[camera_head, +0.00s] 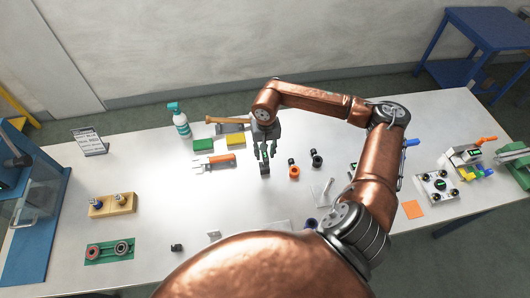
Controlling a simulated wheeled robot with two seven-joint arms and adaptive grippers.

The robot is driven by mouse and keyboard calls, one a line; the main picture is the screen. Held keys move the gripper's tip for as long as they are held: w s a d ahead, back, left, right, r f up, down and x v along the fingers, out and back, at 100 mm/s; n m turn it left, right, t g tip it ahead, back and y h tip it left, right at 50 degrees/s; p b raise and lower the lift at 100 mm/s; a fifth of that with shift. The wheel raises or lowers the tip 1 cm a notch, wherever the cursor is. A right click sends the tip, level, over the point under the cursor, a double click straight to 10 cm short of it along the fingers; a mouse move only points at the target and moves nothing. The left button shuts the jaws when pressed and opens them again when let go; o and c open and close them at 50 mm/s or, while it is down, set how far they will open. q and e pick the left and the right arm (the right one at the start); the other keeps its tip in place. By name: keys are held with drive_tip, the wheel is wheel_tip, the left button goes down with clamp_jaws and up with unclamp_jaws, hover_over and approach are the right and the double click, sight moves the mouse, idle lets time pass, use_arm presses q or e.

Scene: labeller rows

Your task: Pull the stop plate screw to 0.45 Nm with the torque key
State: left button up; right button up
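My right gripper (267,157) points straight down near the middle of the table. Its fingers are at a small dark upright tool with a green mark (265,168), perhaps a torque key. I cannot tell whether they grip it. To its right stand an orange and black tool (293,171) and a black one (316,159), of similar size. A pale plate with dark knobs or screws and a green centre (438,187) lies at the right; I cannot tell whether it holds the stop plate screw. My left gripper is out of view.
Left of the gripper lie an orange-handled tool (214,161), green (203,145) and yellow (235,141) blocks and a spray bottle (180,122). A wooden block (112,205) and green tray (109,251) are at the left. Clamp-like devices (468,160) stand far right.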

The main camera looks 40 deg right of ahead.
drive_tip(key=shift+o, duration=0.8)
drive_tip(key=shift+r, duration=0.15)
wheel_tip(320, 180, up, 12)
drive_tip(key=shift+s, duration=0.15)
